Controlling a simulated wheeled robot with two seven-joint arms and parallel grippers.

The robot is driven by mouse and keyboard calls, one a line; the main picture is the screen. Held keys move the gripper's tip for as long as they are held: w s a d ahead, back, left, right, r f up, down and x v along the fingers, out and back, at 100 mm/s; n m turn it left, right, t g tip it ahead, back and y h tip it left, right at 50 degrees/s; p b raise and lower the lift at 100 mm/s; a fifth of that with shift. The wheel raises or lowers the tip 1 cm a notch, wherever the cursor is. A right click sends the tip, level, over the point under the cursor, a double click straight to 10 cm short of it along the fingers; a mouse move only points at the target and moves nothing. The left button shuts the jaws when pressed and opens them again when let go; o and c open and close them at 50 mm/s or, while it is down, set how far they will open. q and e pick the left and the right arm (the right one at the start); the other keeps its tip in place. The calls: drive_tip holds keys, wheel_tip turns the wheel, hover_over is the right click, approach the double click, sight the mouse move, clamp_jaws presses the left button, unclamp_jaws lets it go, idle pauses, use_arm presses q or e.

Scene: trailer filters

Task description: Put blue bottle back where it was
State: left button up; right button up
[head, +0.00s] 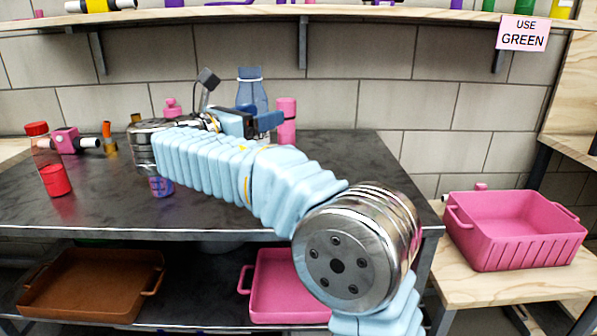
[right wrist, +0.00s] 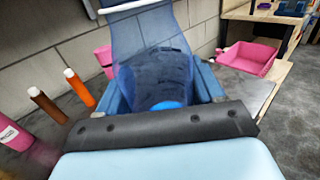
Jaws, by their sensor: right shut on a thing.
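The bottle leans slightly in that view. Its lower part is hidden in the head view, so I cannot tell whether it touches the dark table (head: 330,160). My left gripper is not in view.
A pink bottle (head: 286,120) stands just right of the gripper. A red-capped bottle (head: 52,178) and a pink device (head: 66,139) are at the left. A pink bin (head: 515,235) sits on the right bench. A shelf (head: 350,12) runs above, with a sign (head: 523,33) reading "USE GREEN".

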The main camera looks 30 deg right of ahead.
drive_tip(key=shift+w+d+f, duration=1.1)
drive_tip(key=shift+d+f, duration=0.8)
drive_tip(key=shift+f, duration=0.2)
drive_tip(key=shift+w+d+f, duration=1.05)
drive_tip(key=shift+d+f, duration=0.8)
drive_tip(key=shift+f, duration=0.25)
drive_tip(key=shift+w+d+f, duration=1.1)
drive_tip(key=shift+d+f, duration=0.8)
drive_tip(key=shift+f, duration=0.2)
drive_tip(key=shift+f+b, duration=0.15)
drive_tip(key=shift+b, duration=0.15)
drive_tip(key=o, duration=1.3)
drive_tip(key=shift+c, duration=0.2)
drive_tip(key=b+v, duration=0.1)
drive_tip(key=v, duration=1.1)
